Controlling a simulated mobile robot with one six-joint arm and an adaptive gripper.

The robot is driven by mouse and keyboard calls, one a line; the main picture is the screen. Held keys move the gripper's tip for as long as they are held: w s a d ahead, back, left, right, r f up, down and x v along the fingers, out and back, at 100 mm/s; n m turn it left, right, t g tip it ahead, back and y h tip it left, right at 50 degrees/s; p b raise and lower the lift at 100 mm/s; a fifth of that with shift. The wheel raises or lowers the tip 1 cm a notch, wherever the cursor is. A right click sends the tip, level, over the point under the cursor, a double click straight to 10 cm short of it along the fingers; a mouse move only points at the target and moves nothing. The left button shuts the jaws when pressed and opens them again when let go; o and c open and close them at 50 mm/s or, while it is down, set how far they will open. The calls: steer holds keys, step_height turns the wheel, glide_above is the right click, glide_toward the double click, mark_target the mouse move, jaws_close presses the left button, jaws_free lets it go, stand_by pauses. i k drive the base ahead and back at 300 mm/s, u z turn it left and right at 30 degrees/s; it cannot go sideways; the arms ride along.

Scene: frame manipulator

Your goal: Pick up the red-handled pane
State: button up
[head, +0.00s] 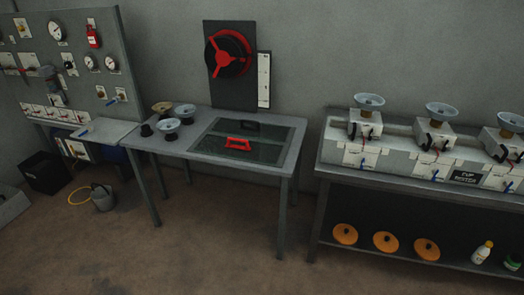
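The red-handled pane (238,155) lies flat in the top of the grey middle table. Its red handle (238,144) stands up near the middle of the dark, see-through surface. A black handle (250,125) sits just behind it, at the back of the same dark area. Where one pane ends and another begins is hard to tell. My gripper is not in view.
Several bowls on black bases (168,127) stand on the left of the table (200,148). A black panel with a red wheel (229,53) rises behind it. A bench with bowl-topped units (365,130) is at right. Brown floor in front is clear.

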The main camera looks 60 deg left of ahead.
mark_target(231, 146)
steer(key=z, duration=0.1)
steer(key=k, duration=0.4)
steer(key=u, duration=0.1)
steer(key=i, duration=0.75)
steer(key=u, duration=0.7)
steer(key=i, duration=0.8)
steer(key=u, duration=0.7)
steer(key=i, duration=0.75)
steer(key=u, duration=0.8)
steer(key=i, duration=0.5)
steer(key=u, duration=0.65)
steer(key=i, duration=0.5)
steer(key=u, duration=0.5)
